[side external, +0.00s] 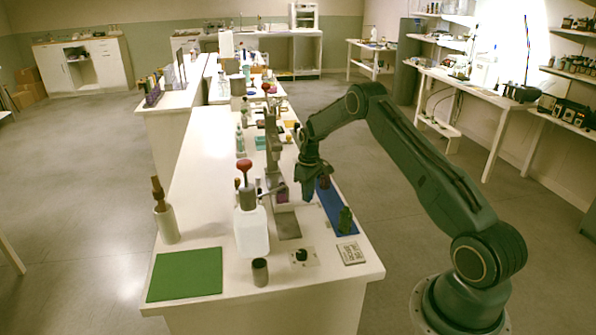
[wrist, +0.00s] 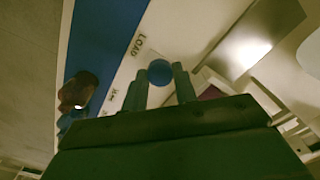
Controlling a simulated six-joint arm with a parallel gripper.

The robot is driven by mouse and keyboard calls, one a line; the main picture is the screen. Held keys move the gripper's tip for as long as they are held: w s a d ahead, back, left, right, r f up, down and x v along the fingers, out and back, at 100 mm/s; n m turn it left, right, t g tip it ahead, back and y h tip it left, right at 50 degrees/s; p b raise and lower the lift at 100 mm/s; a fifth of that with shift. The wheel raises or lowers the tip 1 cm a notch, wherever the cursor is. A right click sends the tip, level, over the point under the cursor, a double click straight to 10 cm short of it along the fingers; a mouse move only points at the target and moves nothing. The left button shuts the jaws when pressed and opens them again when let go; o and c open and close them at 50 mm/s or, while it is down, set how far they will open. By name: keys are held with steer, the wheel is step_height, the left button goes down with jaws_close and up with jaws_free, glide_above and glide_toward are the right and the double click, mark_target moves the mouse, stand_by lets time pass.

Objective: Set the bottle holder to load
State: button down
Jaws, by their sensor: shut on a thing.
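My gripper (side external: 308,196) is low over the right side of the bench, beside a grey upright press (side external: 273,150). In the wrist view its two fingers (wrist: 160,85) stand on either side of a round blue knob (wrist: 159,72) and are shut on it. A purple thing (side external: 282,193) sits low at the press, probably in the bottle holder; part of a purple thing (wrist: 211,93) also shows right of the fingers. How the knob joins the holder is hidden.
A blue strip (side external: 327,204) lies right of my gripper, with a dark green bottle (side external: 345,220) and a reddish-brown one (side external: 324,183). A white red-topped bottle (side external: 250,228), grey cup (side external: 260,272) and green mat (side external: 185,274) are nearer the front.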

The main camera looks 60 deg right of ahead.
steer(key=c, duration=1.1)
jaws_free()
step_height(320, 180, up, 14)
steer(key=shift+f, duration=0.1)
